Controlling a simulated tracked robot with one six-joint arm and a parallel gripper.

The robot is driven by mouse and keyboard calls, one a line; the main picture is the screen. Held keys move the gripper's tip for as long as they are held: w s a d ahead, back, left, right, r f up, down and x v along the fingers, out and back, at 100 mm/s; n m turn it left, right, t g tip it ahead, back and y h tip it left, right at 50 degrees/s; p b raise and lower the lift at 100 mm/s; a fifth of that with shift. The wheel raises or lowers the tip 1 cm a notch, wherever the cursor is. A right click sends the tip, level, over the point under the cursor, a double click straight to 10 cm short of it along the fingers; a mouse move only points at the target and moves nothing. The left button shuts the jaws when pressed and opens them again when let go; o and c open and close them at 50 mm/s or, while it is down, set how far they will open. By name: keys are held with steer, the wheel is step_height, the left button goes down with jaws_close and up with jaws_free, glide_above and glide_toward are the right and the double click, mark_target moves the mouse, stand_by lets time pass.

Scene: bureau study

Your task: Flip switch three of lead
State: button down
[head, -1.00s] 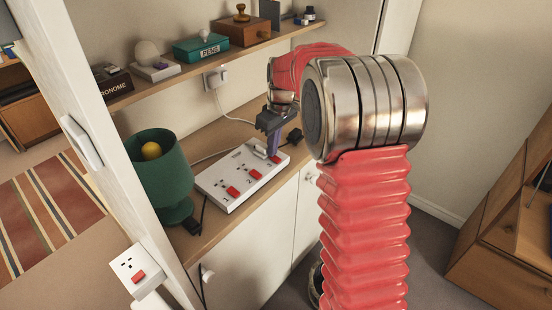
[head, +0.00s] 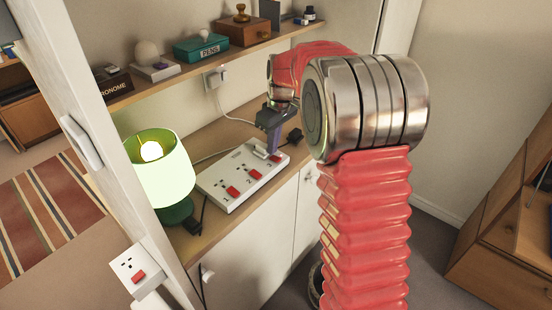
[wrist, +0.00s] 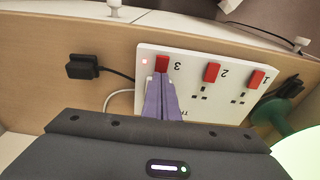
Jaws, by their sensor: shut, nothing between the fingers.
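The lead is a white power strip (head: 216,194) with numbered sockets and red switches, lying on the wooden desk top. In the wrist view, switch three (wrist: 162,62) is at the left, beside a small pinkish-red light (wrist: 145,62). Switch two (wrist: 212,72) and switch one (wrist: 251,77) are to its right. My gripper (head: 274,153) is shut and empty, its purple fingers pointing down at switch three. In the wrist view the fingertips (wrist: 161,76) overlap the lower edge of switch three; I cannot tell whether they press it. The fingers hide socket three there.
A green lamp (head: 162,180) stands lit left of the strip. A black plug (wrist: 82,66) and cable lie beside the strip. A shelf (head: 175,73) with boxes runs above. A white post (head: 105,150) with a wall socket (head: 136,270) stands at the left.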

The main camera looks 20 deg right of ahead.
mark_target(273, 157)
step_height(273, 157, up, 6)
steer(key=shift+f, duration=0.2)
stand_by(0.7)
stand_by(0.4)
